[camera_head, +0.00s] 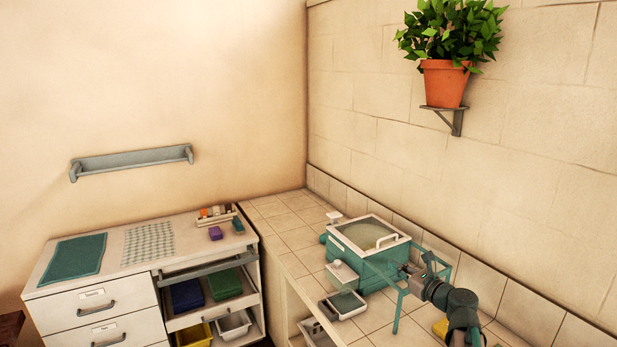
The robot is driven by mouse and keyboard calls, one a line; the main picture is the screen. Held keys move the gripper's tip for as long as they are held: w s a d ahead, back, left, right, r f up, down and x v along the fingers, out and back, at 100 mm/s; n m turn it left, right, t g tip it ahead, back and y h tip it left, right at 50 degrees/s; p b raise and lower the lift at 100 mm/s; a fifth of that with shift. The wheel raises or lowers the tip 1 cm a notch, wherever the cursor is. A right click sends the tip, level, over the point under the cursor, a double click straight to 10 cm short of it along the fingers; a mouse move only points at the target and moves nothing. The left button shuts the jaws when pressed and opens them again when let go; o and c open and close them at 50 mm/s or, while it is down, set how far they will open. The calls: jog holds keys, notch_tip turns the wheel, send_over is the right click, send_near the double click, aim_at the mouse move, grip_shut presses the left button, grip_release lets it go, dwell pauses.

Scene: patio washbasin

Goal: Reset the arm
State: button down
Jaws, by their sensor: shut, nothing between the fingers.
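My arm (458,308) reaches in from the lower right over the tiled counter. My gripper (408,271) is at its end, shut and empty, close to the right side of the teal basin box (365,283). The box has a clear lid with a pale handle (387,240). A teal frame (399,310) stands right beside the gripper; I cannot tell whether they touch.
A small white-and-grey tray (347,304) sits in front of the box. A yellow item (440,328) lies near my arm. A drawer cabinet (95,304) stands at left with an open drawer (205,311). A potted plant (444,84) is on a wall bracket.

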jog(key=s+a+f+n+g, duration=0.3)
jog(key=a+f+n, duration=0.2)
jog(key=f, duration=0.4)
jog(key=s+a+f+n+g, duration=0.3)
jog(key=a+f+n, duration=0.25)
jog(key=f, duration=0.25)
jog(key=s+a+f+n+g+h, duration=0.2)
jog(key=s+f+n+g+h, duration=0.25)
jog(key=s+f+n, duration=0.65)
jog(key=s+d+f+n+g+h+b, duration=0.1)
jog(key=s+f+g+b, duration=0.4)
jog(key=s+f+b, duration=0.6)
jog(key=s+d+f+n+g+h+b, duration=0.2)
jog(key=s+f+n+g+b, duration=0.4)
jog(key=s+f, duration=2.1)
notch_tip(320, 180, down, 10)
jog(key=h+b, duration=0.1)
jog(key=b, duration=0.4)
jog(key=c, duration=1.9)
grip_release()
jog(key=shift+w, duration=0.1)
